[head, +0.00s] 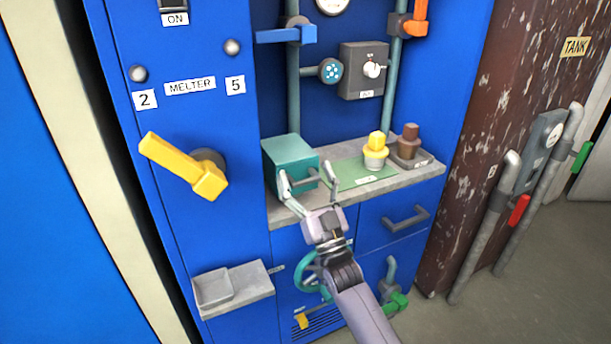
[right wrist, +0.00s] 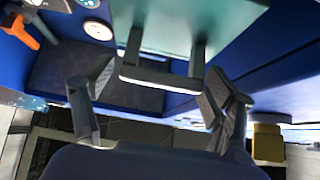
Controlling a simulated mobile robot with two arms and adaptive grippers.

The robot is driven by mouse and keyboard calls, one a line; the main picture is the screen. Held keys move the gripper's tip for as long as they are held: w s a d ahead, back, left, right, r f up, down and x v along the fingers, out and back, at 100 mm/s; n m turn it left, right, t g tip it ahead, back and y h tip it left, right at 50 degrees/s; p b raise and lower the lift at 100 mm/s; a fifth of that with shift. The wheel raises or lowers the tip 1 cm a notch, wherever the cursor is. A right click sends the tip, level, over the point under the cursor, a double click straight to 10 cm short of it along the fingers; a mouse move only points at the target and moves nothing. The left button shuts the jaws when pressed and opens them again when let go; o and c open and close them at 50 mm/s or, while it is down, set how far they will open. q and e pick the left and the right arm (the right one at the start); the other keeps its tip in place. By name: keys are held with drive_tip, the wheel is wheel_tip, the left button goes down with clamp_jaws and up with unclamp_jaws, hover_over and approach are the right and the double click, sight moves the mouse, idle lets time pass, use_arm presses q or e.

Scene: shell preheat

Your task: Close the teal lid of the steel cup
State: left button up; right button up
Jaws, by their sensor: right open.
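A teal box-like piece (head: 290,153) with a grey bar handle (head: 303,179) on its front stands at the left end of the grey shelf. I take it for the teal lid; no steel cup shows clearly beneath or inside it. In the right wrist view, the teal surface (right wrist: 185,25) is at the top, with its grey handle (right wrist: 160,76) below it. My right gripper (head: 309,181) is open, its fingers on either side of the handle; it also shows in the right wrist view (right wrist: 150,97). I cannot tell whether they touch it. My left gripper is not in view.
A yellow lever (head: 180,165) juts from the blue cabinet at left. A small ledge with a tray (head: 213,287) is below.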

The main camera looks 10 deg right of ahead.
drive_tip(key=v, duration=1.2)
